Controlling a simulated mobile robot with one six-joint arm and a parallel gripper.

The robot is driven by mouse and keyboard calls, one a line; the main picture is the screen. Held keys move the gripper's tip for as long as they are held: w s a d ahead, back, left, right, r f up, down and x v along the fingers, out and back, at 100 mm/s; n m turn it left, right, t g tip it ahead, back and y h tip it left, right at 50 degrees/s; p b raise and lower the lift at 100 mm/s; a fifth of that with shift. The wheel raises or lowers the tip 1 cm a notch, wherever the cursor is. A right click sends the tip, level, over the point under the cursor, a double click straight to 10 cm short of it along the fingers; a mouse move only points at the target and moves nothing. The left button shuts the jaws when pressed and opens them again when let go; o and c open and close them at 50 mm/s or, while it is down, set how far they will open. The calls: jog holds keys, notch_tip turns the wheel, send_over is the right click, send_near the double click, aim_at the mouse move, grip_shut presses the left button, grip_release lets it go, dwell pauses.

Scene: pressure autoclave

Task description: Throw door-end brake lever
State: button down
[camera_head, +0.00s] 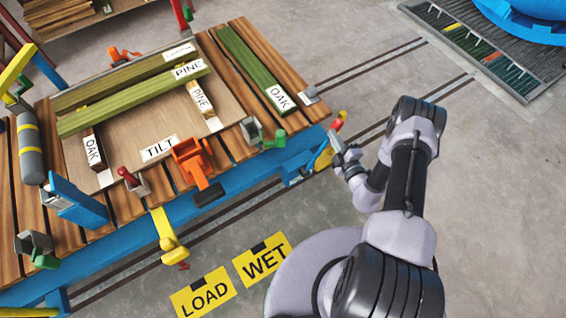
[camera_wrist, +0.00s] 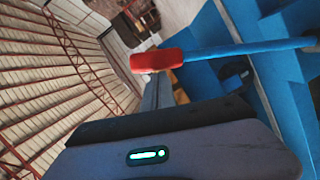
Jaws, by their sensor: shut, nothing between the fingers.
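The cart's door-end corner, on the side toward the blue round vessel, has a yellow bracket (camera_head: 324,157) with a short red-and-yellow handle (camera_head: 338,122) above it; this looks like the brake lever. My gripper (camera_head: 343,153) is just right of the bracket, small in the head view, shut and empty. I cannot tell whether it touches the lever. In the wrist view, a red grip (camera_wrist: 158,60) on a blue rod (camera_wrist: 245,47) crosses above my dark wrist housing. A second yellow lever (camera_head: 163,228) with a red knob hangs at the cart's near side.
The slatted cart (camera_head: 232,103) carries green boards, label blocks and an orange clamp (camera_head: 194,160). Floor rails (camera_head: 375,63) run toward the blue vessel (camera_head: 525,18) and a floor grate (camera_head: 470,45). Yellow LOAD (camera_head: 203,297) and WET (camera_head: 263,262) signs lie on the floor. Floor right of my arm is clear.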

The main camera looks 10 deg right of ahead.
jog(key=shift+w+d, duration=0.1)
jog(key=shift+d, duration=0.3)
